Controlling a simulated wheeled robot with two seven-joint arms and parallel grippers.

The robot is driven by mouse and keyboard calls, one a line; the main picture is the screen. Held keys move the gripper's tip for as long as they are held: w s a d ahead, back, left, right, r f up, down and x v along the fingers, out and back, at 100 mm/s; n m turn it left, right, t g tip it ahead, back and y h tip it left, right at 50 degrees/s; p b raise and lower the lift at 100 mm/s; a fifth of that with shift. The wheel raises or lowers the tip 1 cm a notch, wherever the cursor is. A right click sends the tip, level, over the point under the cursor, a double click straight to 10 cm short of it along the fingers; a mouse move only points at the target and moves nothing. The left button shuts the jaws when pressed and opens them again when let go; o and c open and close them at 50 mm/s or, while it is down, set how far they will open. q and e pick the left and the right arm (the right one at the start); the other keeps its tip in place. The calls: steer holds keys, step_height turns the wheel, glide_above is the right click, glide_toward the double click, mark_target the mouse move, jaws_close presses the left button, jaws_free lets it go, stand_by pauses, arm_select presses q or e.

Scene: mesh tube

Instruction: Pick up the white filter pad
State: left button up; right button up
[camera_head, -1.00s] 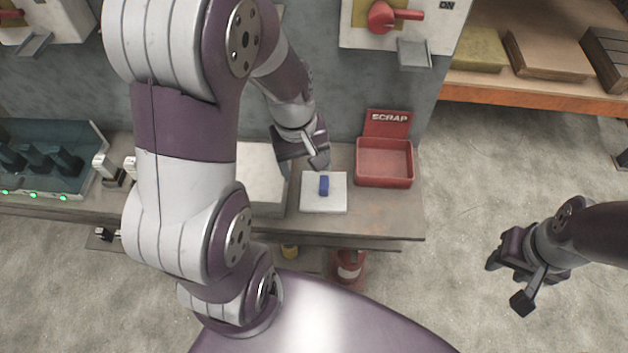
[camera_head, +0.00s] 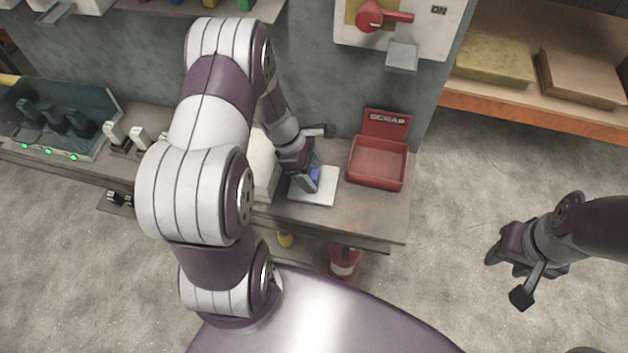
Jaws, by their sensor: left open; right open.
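The white filter pad (camera_head: 323,191) is a flat square on the workbench, with a small blue block (camera_head: 315,174) standing on top of it. My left gripper (camera_head: 308,181) is open, pointing down over the left part of the pad. Its fingers are right at the blue block and hide part of it and part of the pad. I cannot tell whether a finger touches the block. My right gripper (camera_head: 507,263) is open and empty, out over the floor at the right, away from the bench.
A red scrap bin (camera_head: 377,163) stands right of the pad. A pale stack (camera_head: 263,170) is left of the pad, partly behind my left arm. A switch panel (camera_head: 402,25) hangs above the bin.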

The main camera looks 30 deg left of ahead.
arm_select(q)
steer(key=c, duration=1.2)
steer(key=shift+o, duration=0.2)
